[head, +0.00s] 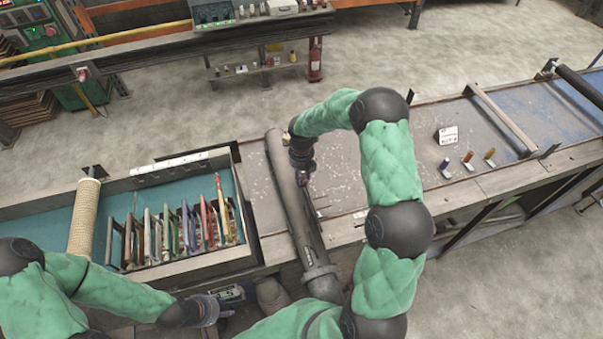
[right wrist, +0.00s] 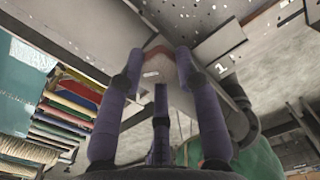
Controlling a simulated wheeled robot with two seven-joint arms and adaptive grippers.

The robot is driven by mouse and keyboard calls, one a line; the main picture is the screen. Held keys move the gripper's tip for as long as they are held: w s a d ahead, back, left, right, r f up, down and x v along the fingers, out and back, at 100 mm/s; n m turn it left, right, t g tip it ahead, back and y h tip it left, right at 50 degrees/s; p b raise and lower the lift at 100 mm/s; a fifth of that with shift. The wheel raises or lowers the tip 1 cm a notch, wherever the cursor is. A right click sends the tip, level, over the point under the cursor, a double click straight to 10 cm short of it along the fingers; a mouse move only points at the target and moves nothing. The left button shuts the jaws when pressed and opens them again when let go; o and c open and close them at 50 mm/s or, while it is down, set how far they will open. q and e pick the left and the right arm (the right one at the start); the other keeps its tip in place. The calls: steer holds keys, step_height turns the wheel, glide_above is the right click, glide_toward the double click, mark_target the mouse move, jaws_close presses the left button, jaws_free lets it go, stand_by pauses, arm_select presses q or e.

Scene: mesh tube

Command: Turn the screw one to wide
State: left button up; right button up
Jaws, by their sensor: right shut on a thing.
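A long grey tube (head: 295,205) lies across the bench in the head view. My right gripper (head: 302,178) is down at the tube's side, seen from above, and the arm partly hides it. In the right wrist view its purple fingers (right wrist: 160,62) are shut around a pale piece with a reddish edge (right wrist: 156,47), which looks like screw one. A light plate marked "1" (right wrist: 220,66) is just right of the fingertips. How the screw is turned cannot be told. My left gripper (head: 222,306) is low at the bench's front edge, too small to read.
A teal-lined tray (head: 140,185) with a rack of several coloured pieces (head: 180,230) and a rope-wound roll (head: 84,215) is left of the tube. Bench between is clear.

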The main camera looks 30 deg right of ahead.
mark_target(302, 178)
steer(key=shift+s+a+f, duration=0.2)
steer(key=shift+s+f, duration=0.1)
steer(key=shift+s, duration=0.1)
steer(key=o, duration=1.2)
steer(key=shift+r, duration=0.1)
steer(key=shift+c, duration=0.2)
steer(key=shift+r, duration=0.1)
steer(key=shift+w+d, duration=0.1)
steer(key=shift+w, duration=0.05)
steer(key=shift+r, duration=0.25)
step_height(302, 178, up, 12)
steer(key=shift+f, duration=0.25)
